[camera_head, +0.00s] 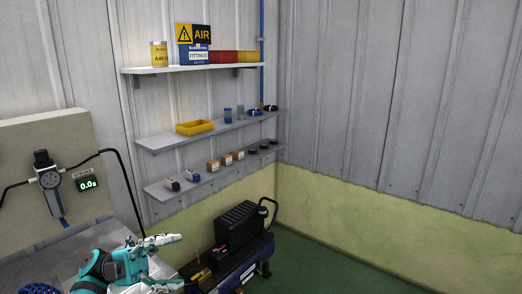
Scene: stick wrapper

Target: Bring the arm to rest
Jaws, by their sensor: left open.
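My left gripper (178,261) is at the bottom left of the head view, on a teal and black arm. Its two fingers are spread apart and point to the right. Nothing shows between them. The gripper appears in front of the right end of a grey work surface (60,262); its height above that surface is hard to tell. My right gripper is not in view.
A black compressor (238,226) stands on the green floor (325,268), right of my gripper. Wall shelves (195,69) hold boxes and small parts. Floor at right is clear.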

